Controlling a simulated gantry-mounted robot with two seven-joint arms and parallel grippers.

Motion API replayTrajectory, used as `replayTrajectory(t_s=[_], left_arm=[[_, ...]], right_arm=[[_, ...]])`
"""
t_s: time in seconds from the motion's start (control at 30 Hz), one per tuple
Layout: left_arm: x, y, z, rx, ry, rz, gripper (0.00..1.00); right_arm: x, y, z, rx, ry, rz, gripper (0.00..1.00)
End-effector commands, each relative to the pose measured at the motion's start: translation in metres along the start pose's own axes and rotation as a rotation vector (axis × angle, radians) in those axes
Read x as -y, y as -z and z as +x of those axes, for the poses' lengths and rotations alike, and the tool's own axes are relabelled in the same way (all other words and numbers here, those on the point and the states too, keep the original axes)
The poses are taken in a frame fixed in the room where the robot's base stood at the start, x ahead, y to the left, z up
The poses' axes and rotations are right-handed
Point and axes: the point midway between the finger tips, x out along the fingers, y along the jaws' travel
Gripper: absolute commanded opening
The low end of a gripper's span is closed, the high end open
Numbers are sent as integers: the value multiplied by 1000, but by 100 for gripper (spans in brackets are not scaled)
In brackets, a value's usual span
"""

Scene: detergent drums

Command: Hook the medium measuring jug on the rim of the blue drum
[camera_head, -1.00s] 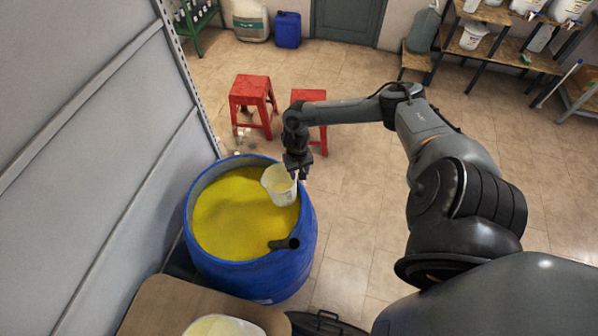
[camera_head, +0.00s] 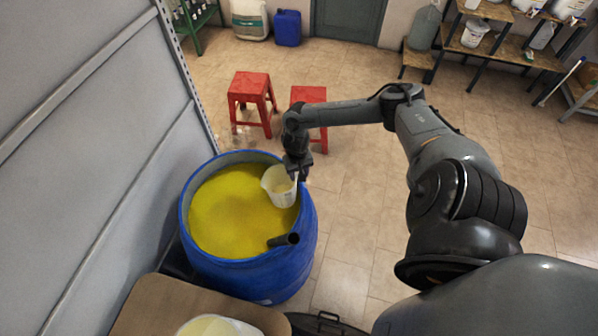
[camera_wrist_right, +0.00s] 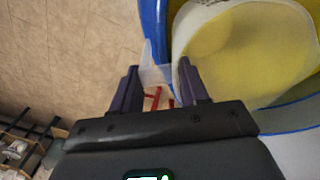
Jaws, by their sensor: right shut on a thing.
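The blue drum (camera_head: 262,272) holds yellow liquid (camera_head: 235,208) in the head view. The measuring jug (camera_head: 280,190), translucent white, is upright or slightly tilted just inside the drum's right rim. My right gripper (camera_head: 297,172) is above that rim. In the right wrist view its fingers (camera_wrist_right: 158,88) are shut on the jug's pale handle (camera_wrist_right: 156,73), with the jug body (camera_wrist_right: 245,55) to the right. The blue rim (camera_wrist_right: 150,20) shows between handle and body. I cannot tell whether the handle rests on the rim. My left gripper is out of view.
A dark tube (camera_head: 284,240) crosses the drum's front right rim. A tan table (camera_head: 150,305) with a pale container (camera_head: 215,326) stands in front. A grey wall panel (camera_head: 90,130) is close on the left. Red stools (camera_head: 250,88) stand behind the drum.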

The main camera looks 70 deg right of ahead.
Motion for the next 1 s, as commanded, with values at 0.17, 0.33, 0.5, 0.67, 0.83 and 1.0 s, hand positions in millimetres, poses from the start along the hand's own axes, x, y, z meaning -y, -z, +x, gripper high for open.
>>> replayTrajectory(t_s=[0.17,0.33,0.5,0.67,0.83,1.0], left_arm=[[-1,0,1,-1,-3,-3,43],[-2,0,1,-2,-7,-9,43],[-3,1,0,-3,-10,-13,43],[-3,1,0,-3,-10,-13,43],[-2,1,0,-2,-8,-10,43],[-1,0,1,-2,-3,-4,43]], right_arm=[[1,0,4,0,1,-1,9],[1,0,5,0,1,-1,9],[1,0,5,0,0,-1,9],[0,0,5,0,0,-1,9],[0,0,5,0,0,-1,58],[0,0,5,0,0,-1,74]])
